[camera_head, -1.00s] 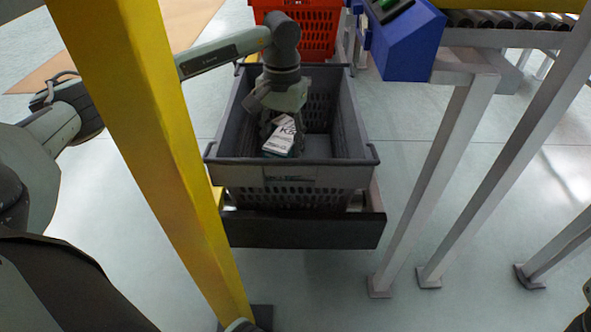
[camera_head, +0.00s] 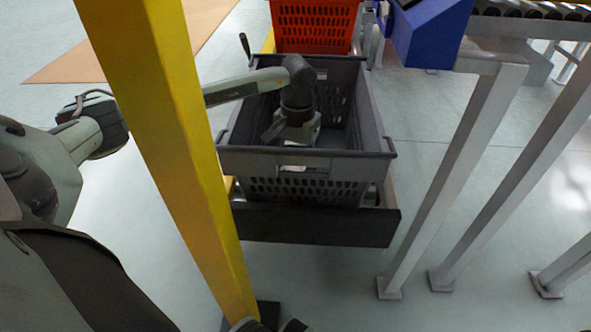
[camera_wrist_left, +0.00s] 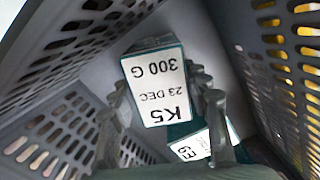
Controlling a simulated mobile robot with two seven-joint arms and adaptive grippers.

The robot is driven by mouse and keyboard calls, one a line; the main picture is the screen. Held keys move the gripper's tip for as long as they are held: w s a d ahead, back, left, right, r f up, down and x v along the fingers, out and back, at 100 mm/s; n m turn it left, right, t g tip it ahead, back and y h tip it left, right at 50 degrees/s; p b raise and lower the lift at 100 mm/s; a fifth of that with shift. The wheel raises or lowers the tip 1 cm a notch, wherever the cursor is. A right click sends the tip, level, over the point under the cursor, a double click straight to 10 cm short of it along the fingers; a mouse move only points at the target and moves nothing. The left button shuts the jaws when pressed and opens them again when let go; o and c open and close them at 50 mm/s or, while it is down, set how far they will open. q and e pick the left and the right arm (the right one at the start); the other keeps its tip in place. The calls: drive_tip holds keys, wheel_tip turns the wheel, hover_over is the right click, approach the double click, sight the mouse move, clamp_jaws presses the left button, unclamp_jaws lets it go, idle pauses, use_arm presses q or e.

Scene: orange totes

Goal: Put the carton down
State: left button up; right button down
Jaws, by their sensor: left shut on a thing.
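My left gripper (camera_head: 290,132) reaches down inside a dark grey tote (camera_head: 300,162), its lower part hidden by the tote's front wall in the head view. In the left wrist view, the gripper (camera_wrist_left: 160,88) has a finger on each side of a white and teal carton (camera_wrist_left: 157,90) marked K5, 23 DEC, 300 G, and is shut on it. The carton is low in the tote; I cannot tell whether it touches the floor. A second white and teal carton (camera_wrist_left: 192,146) lies beside it, partly hidden by the gripper. My right gripper is not in view.
A yellow post (camera_head: 165,150) stands close in front, left of the tote. A red crate (camera_head: 312,25) is behind it. A blue box (camera_head: 430,35) and grey frame legs (camera_head: 460,165) stand to the right. Slotted tote walls (camera_wrist_left: 60,60) surround the carton closely.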

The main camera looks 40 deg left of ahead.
use_arm(q)
drive_tip(key=shift+f, duration=0.2)
drive_tip(key=o, duration=1.4)
drive_tip(key=shift+c, duration=0.2)
wheel_tip(320, 180, up, 12)
drive_tip(key=p, duration=0.3)
drive_tip(key=shift+w+r, duration=0.25)
